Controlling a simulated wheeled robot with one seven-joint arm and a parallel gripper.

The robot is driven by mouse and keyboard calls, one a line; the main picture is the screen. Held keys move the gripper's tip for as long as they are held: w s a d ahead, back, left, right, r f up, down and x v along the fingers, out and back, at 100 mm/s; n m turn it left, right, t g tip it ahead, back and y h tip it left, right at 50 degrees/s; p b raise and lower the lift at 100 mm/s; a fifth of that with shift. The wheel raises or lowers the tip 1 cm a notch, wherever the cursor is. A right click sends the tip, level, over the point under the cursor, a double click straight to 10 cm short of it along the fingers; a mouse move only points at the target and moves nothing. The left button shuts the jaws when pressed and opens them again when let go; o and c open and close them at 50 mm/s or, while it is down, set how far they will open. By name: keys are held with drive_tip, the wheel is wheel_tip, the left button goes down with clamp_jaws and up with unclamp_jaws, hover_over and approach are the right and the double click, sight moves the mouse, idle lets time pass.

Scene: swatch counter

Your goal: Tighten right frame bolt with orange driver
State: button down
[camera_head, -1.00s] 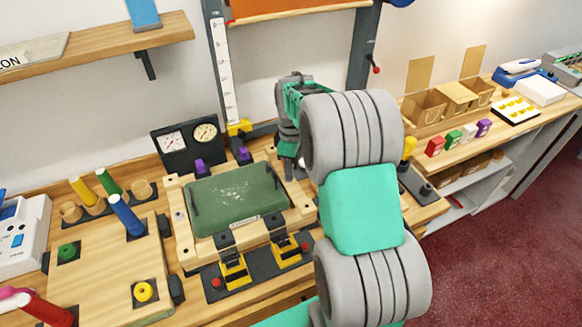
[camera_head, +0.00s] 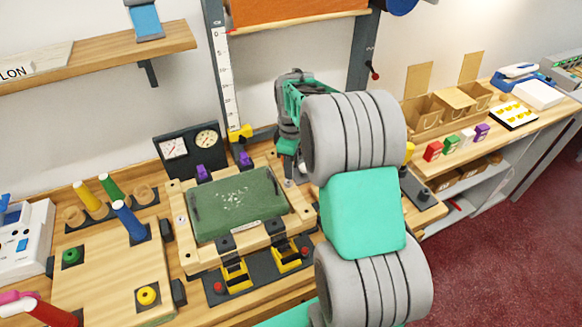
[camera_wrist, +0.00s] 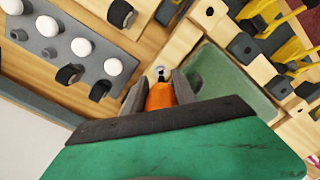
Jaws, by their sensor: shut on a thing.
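In the wrist view my gripper (camera_wrist: 160,92) is shut on the orange driver (camera_wrist: 160,97), whose orange handle shows between the two grey fingers. The driver's tip points at a round pale bolt (camera_wrist: 160,71) on the wooden frame (camera_wrist: 185,43); I cannot tell whether they touch. In the head view my gripper (camera_head: 288,170) is low at the right side of the wooden frame (camera_head: 180,240) around the green panel (camera_head: 237,206). A bolt (camera_head: 181,219) shows on the frame's left side. The arm hides part of the frame's right side in the head view.
Yellow toggle clamps (camera_head: 235,274) stand along the frame's front edge. Purple clips (camera_head: 203,172) sit at its back. A gauge box (camera_head: 187,153) stands behind. Coloured upright handles (camera_head: 129,221) stand on the left. In the wrist view, a grey rack with white knobs (camera_wrist: 82,47) lies left.

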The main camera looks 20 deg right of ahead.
drive_tip(key=shift+r+p, duration=0.9)
drive_tip(key=shift+r, duration=0.85)
